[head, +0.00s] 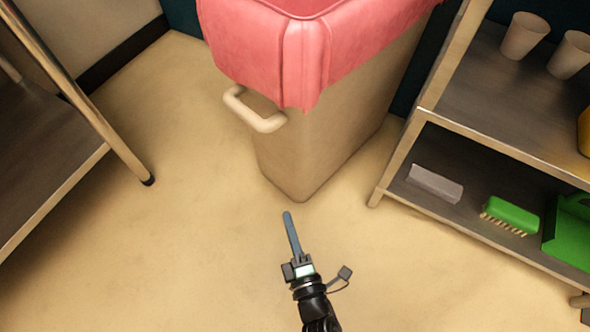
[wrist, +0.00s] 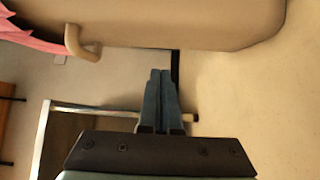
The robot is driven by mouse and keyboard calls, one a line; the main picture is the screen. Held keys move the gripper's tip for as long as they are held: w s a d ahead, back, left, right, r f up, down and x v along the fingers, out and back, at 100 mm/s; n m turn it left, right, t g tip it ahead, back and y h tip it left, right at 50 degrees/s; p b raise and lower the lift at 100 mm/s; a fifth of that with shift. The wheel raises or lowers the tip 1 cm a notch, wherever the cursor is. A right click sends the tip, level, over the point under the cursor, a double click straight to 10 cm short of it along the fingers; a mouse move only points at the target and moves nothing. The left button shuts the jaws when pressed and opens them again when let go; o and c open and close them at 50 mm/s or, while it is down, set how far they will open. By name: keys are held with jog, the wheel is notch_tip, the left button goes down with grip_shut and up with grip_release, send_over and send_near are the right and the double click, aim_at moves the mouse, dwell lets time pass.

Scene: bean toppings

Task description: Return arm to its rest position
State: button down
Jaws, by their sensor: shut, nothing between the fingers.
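My gripper (head: 288,217) is at the lower middle of the head view, over the bare floor in front of a beige bin. Its two long blue-grey fingers are pressed together with nothing between them. In the wrist view my gripper (wrist: 161,75) points up the picture, with the fingers side by side and empty. The arm behind it enters from the bottom edge of the head view. The gripper appears apart from the bin and from the shelves.
The beige bin (head: 310,150) with a pink liner (head: 265,50) and a handle (head: 255,112) stands ahead. A metal shelf (head: 470,150) at right holds cups, a green brush (head: 511,215) and a grey block (head: 435,184). A metal table (head: 45,170) stands left. Floor between is clear.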

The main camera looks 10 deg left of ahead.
jog(key=w+d+r+m+t+h, duration=0.1)
jog(key=w+d+r+m+h, duration=0.35)
jog(key=w+r+m, duration=0.55)
jog(key=w+d+r+m+t+h, duration=0.2)
jog(key=w+d+r+m+h, duration=0.4)
jog(key=r, duration=0.9)
jog(key=s+a+r+m+t+y+p, duration=0.2)
jog(key=s+r+p, duration=0.45)
jog(key=r, duration=1.55)
jog(key=s+a+r+m+t+p, duration=0.1)
jog(key=s+r+m+t+p, duration=0.25)
jog(key=r+p, duration=1.25)
jog(key=s+a+r+m+t+y, duration=0.1)
jog(key=s+a+r+m+t, duration=0.35)
jog(key=r, duration=2.45)
notch_tip(320, 180, up, 37)
jog(key=s+d+n+g+p, duration=0.1)
jog(key=s+d+n+p, duration=0.1)
jog(key=p, duration=3.5)
jog(key=shift+d+n+g, duration=0.4)
jog(key=shift+d, duration=0.05)
jog(key=shift+r, duration=0.1)
